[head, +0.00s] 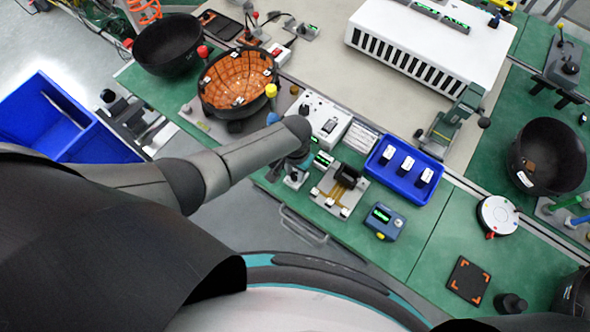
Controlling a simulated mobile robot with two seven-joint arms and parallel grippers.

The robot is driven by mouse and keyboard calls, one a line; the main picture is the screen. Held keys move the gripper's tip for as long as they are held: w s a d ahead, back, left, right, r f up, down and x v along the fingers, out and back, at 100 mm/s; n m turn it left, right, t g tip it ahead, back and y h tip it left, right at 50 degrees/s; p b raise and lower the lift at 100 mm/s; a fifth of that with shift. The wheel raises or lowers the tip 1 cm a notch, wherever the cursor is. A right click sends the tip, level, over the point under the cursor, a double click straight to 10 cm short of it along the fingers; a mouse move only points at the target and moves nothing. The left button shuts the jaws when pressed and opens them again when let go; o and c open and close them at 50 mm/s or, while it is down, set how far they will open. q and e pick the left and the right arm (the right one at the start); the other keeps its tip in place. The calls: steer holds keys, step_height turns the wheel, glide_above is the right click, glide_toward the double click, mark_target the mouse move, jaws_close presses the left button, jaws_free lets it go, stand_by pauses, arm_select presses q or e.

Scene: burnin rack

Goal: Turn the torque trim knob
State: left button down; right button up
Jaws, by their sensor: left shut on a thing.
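My left arm reaches in from the left over the green bench. Its gripper (296,169) points down and is shut at a small pale block (295,182) with a dark knob on top, which seems to be the torque trim knob. The arm and gripper hide most of the knob, so its dial position cannot be read. A small green display (323,159) sits just right of the gripper. My right gripper is not in view.
A white switch box (318,112) is behind the gripper. An orange-lined bowl (237,82) stands behind left. The green bench front (440,235) has clear patches.

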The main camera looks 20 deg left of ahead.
arm_select(q)
steer(key=shift+s, duration=0.1)
stand_by(0.3)
steer(key=c, duration=0.6)
jaws_free()
step_height(320, 180, up, 8)
steer(key=p, duration=0.2)
steer(key=shift+r+p, duration=0.25)
steer(key=shift+p, duration=0.15)
step_height(320, 180, up, 7)
glide_above(295, 175)
steer(key=shift+f, duration=0.15)
